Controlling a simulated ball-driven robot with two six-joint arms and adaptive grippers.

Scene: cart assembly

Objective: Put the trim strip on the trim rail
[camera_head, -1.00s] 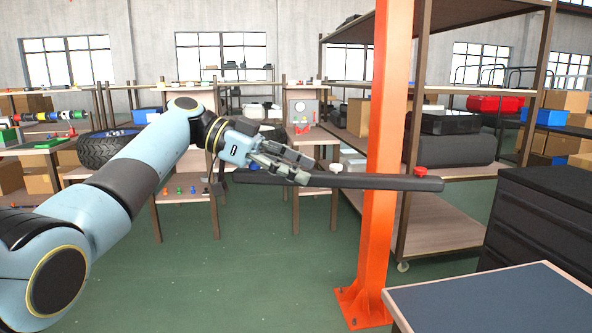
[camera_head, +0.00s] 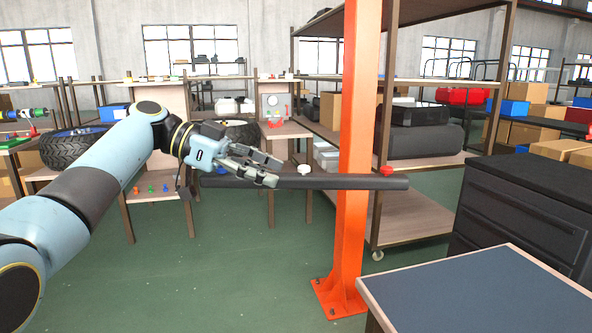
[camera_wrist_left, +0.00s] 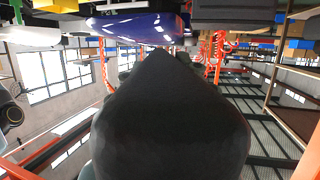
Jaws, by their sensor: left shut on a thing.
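My left gripper (camera_head: 273,172) is shut on the trim strip (camera_head: 345,181), a long dark bar. It holds the strip roughly level in mid-air near its left part. A white knob (camera_head: 304,169) and a red knob (camera_head: 387,171) stand on the strip's upper side, and a bit of blue shows near the gripper. In the left wrist view the dark strip (camera_wrist_left: 165,125) fills the middle, with a shiny blue shape above it. I cannot make out the trim rail. My right gripper is not in view.
An orange post (camera_head: 352,150) rises from the floor, its upright close to the strip in the picture. A blue-topped table (camera_head: 480,295) and a dark drawer cabinet (camera_head: 525,215) stand at the right. Shelves and a tyre (camera_head: 72,148) stand behind. Green floor is open at lower middle.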

